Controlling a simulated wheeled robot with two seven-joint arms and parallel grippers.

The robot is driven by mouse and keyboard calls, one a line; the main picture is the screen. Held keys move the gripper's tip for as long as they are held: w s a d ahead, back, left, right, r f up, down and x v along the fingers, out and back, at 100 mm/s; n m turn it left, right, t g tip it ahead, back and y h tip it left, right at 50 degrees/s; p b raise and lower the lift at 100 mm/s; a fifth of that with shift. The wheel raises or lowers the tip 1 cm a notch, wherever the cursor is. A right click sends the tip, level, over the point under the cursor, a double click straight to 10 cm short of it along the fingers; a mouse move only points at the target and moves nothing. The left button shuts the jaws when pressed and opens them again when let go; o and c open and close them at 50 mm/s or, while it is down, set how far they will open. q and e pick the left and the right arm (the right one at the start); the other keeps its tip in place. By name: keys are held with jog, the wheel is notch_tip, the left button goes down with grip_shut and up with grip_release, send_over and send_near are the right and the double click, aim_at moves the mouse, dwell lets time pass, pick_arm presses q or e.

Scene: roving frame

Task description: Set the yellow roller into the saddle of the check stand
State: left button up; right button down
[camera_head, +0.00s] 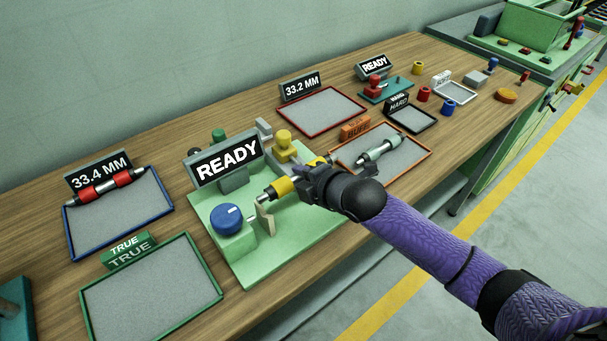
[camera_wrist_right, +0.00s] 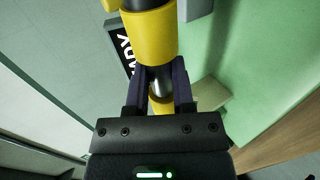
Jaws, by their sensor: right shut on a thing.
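The yellow roller (camera_head: 282,187) has yellow bands and bare metal ends. My right gripper (camera_head: 306,180) is shut on its metal middle, and the wrist view shows the two fingers (camera_wrist_right: 160,80) on either side of the shaft below a yellow band (camera_wrist_right: 149,38). The check stand (camera_head: 303,236) is a light green base with a READY sign, a blue dial (camera_head: 227,218) and a beige upright support (camera_head: 264,219). The roller lies across the stand, its near end close to the top of that support. I cannot tell whether they touch. The saddle is partly hidden by my gripper. My left gripper is out of view.
A red roller (camera_head: 106,186) lies at the blue-rimmed tray's back edge. The TRUE tray (camera_head: 150,290) is empty. A grey-green roller (camera_head: 380,150) lies in the orange-rimmed tray (camera_head: 418,161) beyond my wrist. The red-rimmed tray (camera_head: 322,112) is empty. Small parts stand farther back.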

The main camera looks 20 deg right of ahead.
jog(key=shift+f, duration=0.1)
dwell(0.4)
jog(key=shift+f+b, duration=0.95)
jog(key=shift+f, duration=0.25)
jog(key=shift+p, duration=0.35)
jog(key=shift+f, duration=0.15)
jog(key=shift+f+b, duration=0.5)
jog(key=shift+f, duration=0.2)
